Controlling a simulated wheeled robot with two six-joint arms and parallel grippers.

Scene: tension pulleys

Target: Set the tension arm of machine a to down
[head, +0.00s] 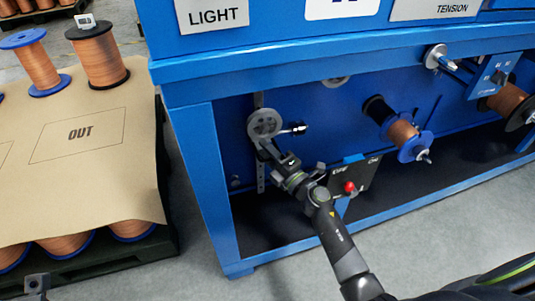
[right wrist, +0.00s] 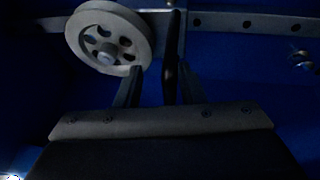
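The blue machine (head: 190,75) fills the middle and right; its letter plate (head: 340,8) is cut off at the top. My right gripper (head: 268,148) is just below the pulley. In the right wrist view the pulley (right wrist: 107,35) is above the left finger, and a dark rod (right wrist: 170,60) stands between the two spread fingers, with a gap on its left. A small dark part at the lower left may be my left gripper (head: 37,285).
A control box (head: 352,180) with a red knob sits right of my right forearm. A copper spool (head: 403,135) is mounted further right. Left stands a pallet covered by a brown sheet (head: 90,170) marked OUT, with copper spools (head: 98,55) on it.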

